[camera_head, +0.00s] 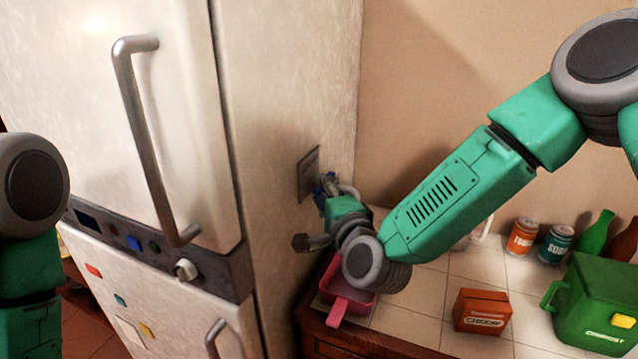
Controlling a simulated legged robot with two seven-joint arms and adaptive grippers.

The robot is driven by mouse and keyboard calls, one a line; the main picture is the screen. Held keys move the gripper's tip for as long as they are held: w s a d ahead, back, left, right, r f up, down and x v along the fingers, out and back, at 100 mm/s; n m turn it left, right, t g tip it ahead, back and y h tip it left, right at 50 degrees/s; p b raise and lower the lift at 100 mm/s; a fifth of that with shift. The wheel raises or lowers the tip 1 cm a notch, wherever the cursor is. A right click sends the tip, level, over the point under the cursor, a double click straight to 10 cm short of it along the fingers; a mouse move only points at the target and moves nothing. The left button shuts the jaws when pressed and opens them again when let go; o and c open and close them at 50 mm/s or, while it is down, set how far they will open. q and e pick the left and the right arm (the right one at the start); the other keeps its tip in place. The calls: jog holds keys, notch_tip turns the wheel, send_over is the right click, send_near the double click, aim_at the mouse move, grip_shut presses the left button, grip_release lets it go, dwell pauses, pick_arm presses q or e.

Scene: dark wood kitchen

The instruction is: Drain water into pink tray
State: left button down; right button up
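The pink tray (337,312) sits on the tiled counter beside the fridge's side, below the tap; my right arm covers part of it. A small tap with blue on it (325,187) is at a dark plate (308,174) on the fridge's side. My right gripper (318,215) is at the tap, above the tray, with one dark finger sticking out to the left. The other finger is not clear, so I cannot tell whether it grips the tap. No water is visible. My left arm shows at the left edge; its gripper is out of view.
The white fridge (165,60) with a long handle (150,140) fills the left. The tiles between tray and box are clear.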

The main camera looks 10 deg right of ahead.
jog(key=shift+w+a, duration=0.15)
jog(key=shift+w, duration=0.5)
grip_shut()
jog(key=shift+s+d+f+n+y+b, duration=0.15)
jog(key=shift+d+f+n+y+b, duration=0.25)
jog(key=shift+y+b, duration=0.45)
jog(key=shift+s+r+n+g+y+b, duration=0.15)
jog(key=shift+r+n+g+y+b, duration=0.05)
jog(key=shift+n+g+y+b, duration=0.25)
